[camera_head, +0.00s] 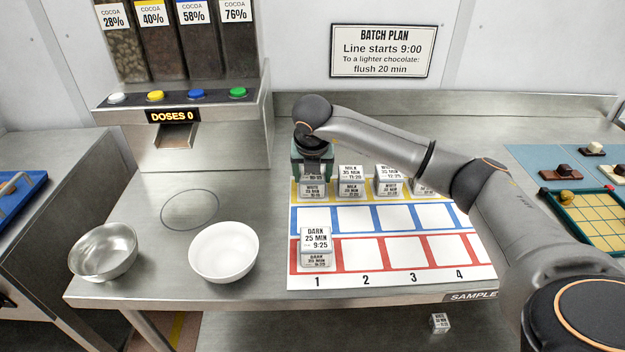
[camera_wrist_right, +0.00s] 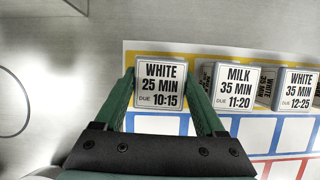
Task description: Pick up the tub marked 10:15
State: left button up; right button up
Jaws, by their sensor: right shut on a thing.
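The tub marked WHITE 25 MIN, due 10:15 (camera_wrist_right: 159,86), shows its top label upright in the right wrist view, between my green fingers. In the head view this tub (camera_head: 313,189) is at the yellow row's left end, column 1, its top partly hidden by the gripper. My right gripper (camera_head: 313,160) comes down from above and is shut on it; the fingers also show in the right wrist view (camera_wrist_right: 160,95). I cannot tell whether the tub touches the mat. My left gripper is not in view.
Tubs marked MILK 11:20 (camera_wrist_right: 236,88) and WHITE 12:25 (camera_wrist_right: 295,90) stand to the right in the same row. A DARK 9:25 tub (camera_head: 316,243) stands in the red row. A white bowl (camera_head: 223,252) and steel bowl (camera_head: 103,251) are left. The blue row is empty.

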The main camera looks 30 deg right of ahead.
jog(key=shift+r, duration=0.55)
notch_tip(320, 180, up, 2)
jog(key=shift+r+b, duration=0.15)
jog(key=shift+b, duration=0.25)
jog(key=s+a+r+p, duration=0.2)
jog(key=s+r+p, duration=0.1)
jog(key=s+r, duration=0.3)
jog(key=s+a+r+p, duration=0.2)
jog(key=s+r+p, duration=0.1)
jog(key=s+r, duration=0.4)
notch_tip(320, 180, up, 4)
jog(key=shift+s+a+f, duration=0.15)
jog(key=shift+a+f, duration=0.05)
jog(key=shift+a, duration=0.05)
